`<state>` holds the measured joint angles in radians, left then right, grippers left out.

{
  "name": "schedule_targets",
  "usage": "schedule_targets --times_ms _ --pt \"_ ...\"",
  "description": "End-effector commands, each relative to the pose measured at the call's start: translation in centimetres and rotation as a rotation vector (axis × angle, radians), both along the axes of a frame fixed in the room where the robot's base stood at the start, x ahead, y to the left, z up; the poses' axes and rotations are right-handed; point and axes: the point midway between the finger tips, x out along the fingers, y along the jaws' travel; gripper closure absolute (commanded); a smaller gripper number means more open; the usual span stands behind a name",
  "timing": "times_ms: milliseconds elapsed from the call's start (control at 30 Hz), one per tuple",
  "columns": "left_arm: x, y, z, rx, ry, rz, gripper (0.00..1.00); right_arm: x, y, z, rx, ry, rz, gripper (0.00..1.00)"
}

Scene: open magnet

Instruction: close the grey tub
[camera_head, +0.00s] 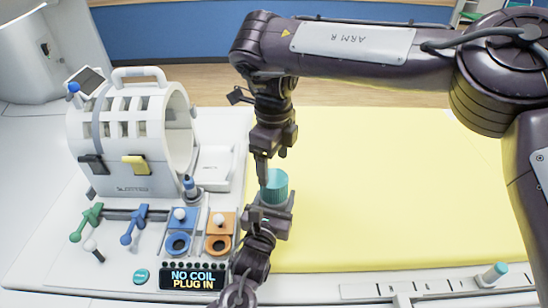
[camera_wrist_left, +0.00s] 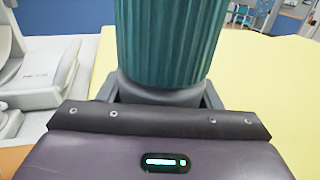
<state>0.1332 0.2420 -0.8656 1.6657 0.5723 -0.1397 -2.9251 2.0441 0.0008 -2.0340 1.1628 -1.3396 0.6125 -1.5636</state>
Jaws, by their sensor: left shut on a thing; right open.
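A teal ribbed cylinder (camera_head: 274,186) stands upright at the left edge of the yellow bed. It also fills the top middle of the left wrist view (camera_wrist_left: 168,40), above a dark grey rounded part (camera_wrist_left: 160,92) that I take to be the grey tub. My left gripper (camera_head: 268,208) is shut around this lower part, which is mostly hidden by the jaws. My right gripper (camera_head: 263,168) points down just above and left of the teal top, open. I cannot tell whether it touches the teal part, or whether teal and grey are joined.
A white scanner model (camera_head: 125,150) stands at the left. Before it are levers, blue and orange blocks (camera_head: 220,222) and a display (camera_head: 193,279) reading "NO COIL PLUG IN". A teal-capped item (camera_head: 494,272) lies at the lower right. The yellow bed (camera_head: 400,190) is clear.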

Motion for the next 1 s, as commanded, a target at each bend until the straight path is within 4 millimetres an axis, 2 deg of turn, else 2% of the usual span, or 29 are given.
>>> schedule_targets --times_ms 300,500,700,1000 --pt "0.03 0.0 0.1 -0.001 -0.002 0.0 1.0 -0.03 -0.08 0.23 -0.003 0.001 0.72 0.25" --pt "0.03 0.0 0.11 -0.001 -0.002 0.0 1.0 -0.02 -0.1 0.35 -0.004 0.001 1.064 0.25" --pt "0.03 0.0 0.11 -0.001 -0.002 0.0 1.0 -0.02 -0.1 0.4 -0.004 0.0 1.223 0.25" --pt "0.03 0.0 0.11 -0.001 -0.002 0.0 1.0 -0.02 -0.11 0.4 -0.004 0.001 1.243 0.25"
